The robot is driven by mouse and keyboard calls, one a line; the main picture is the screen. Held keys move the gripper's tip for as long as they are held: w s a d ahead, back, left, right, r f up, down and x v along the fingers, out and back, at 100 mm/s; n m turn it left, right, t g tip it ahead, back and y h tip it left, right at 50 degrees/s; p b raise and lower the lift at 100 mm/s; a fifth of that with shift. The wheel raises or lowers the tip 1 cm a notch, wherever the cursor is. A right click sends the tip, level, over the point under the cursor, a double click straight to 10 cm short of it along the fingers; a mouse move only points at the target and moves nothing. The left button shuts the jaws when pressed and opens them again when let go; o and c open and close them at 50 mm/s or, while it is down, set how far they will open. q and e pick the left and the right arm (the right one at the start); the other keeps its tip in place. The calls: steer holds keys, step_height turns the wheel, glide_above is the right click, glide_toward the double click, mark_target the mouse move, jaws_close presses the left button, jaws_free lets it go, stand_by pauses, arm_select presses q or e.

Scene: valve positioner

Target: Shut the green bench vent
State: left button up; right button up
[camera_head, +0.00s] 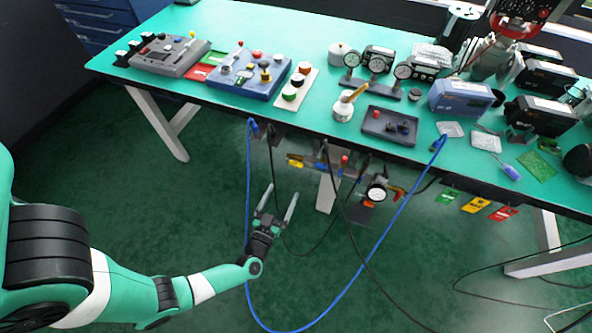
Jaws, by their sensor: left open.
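My left gripper (284,190) is open and empty, below the front edge of the bench (220,105). Its two fingers stand apart and point up toward the bench edge. Small fittings hang under the edge above it, among them a yellow one (295,161) and a red one (345,160). A green tag (447,196) hangs under the edge further right, beside a yellow tag (476,205) and a red tag (504,213). I cannot tell for certain which fitting is the green bench vent, or how it is set. My right gripper is not in view.
A blue hose (362,265) loops down from the bench edge, passing close to my left gripper. Black cables hang beside it. A gauge (376,194) hangs under the bench to the right. Control boxes (250,75), gauges and a dark tray (388,128) crowd the benchtop. The floor is open.

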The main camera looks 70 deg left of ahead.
mark_target(296, 164)
arm_select(q)
steer(key=b+x, duration=0.3)
steer(key=x, duration=0.7)
steer(key=shift+w+a+b, duration=0.15)
steer(key=shift+w+b, duration=0.05)
steer(key=shift+b, duration=0.15)
steer(key=c, duration=1.4)
steer(key=shift+o, duration=0.2)
